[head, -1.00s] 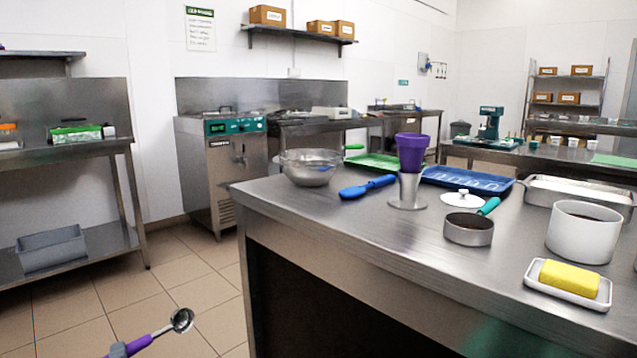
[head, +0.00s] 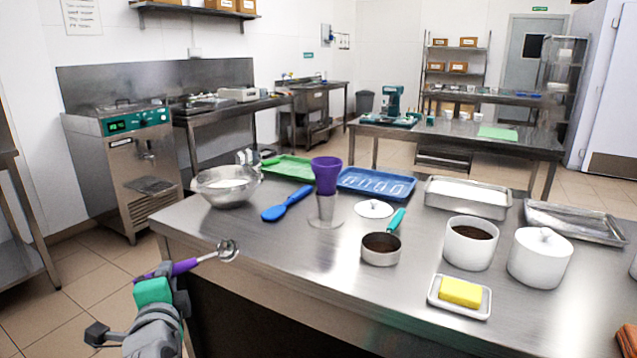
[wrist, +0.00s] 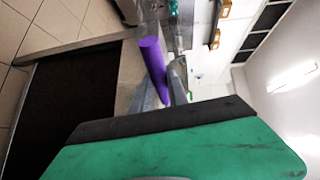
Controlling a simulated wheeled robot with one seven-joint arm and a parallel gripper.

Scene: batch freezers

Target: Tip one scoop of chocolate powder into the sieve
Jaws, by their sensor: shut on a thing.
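My gripper (head: 166,274) is shut on the purple handle of a scoop (head: 205,258), left of the steel table's near-left edge. The scoop's small metal bowl points right, and I see no powder in it. In the wrist view the purple handle (wrist: 152,62) lies between the fingers. A white pot (head: 470,252) of dark brown powder (head: 474,232) stands open on the right of the table. A round metal sieve (head: 381,256) with a teal handle sits left of that pot. Its inside looks dark brown; whether that is powder I cannot tell.
A butter dish (head: 459,308) stands in front of the white pot, a lidded white pot (head: 540,265) to its right. The front-left tabletop (head: 290,255) is clear.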

